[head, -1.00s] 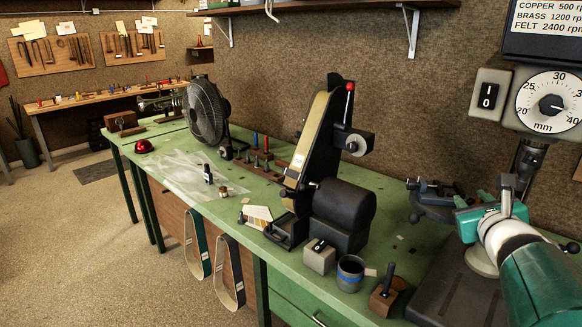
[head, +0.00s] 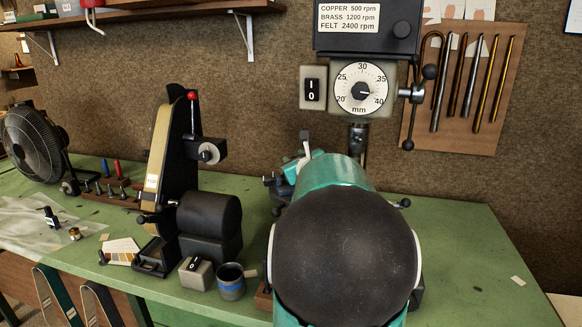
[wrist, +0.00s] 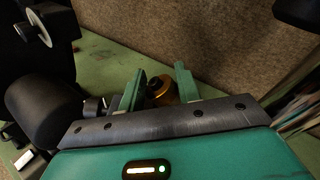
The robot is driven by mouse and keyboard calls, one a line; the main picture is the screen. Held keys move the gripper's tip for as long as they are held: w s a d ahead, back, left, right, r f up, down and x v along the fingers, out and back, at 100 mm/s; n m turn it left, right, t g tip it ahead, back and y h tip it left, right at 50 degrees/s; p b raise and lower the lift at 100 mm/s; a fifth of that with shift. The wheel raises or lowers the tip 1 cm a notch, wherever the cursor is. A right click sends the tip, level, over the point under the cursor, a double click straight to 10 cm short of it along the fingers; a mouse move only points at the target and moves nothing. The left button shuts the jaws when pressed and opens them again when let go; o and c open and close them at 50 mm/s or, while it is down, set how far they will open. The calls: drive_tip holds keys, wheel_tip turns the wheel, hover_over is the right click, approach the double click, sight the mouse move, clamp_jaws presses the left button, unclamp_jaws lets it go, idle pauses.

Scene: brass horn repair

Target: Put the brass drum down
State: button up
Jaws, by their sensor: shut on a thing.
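In the head view my own arm hides the drum and the gripper fingers.
The green bench (head: 465,240) has free room on the right. A belt grinder (head: 170,160), a switch box (head: 196,273) and a blue-banded mug (head: 231,282) stand left of my arm. A dial (head: 361,88) and crank hang above; a tool board (head: 468,85) is behind.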

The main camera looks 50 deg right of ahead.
drive_tip(key=shift+s+f, duration=0.1)
drive_tip(key=shift+f, duration=0.95)
drive_tip(key=shift+s+a, duration=0.1)
drive_tip(key=shift+f, duration=0.1)
drive_tip(key=o, duration=1.1)
drive_tip(key=shift+f, duration=0.1)
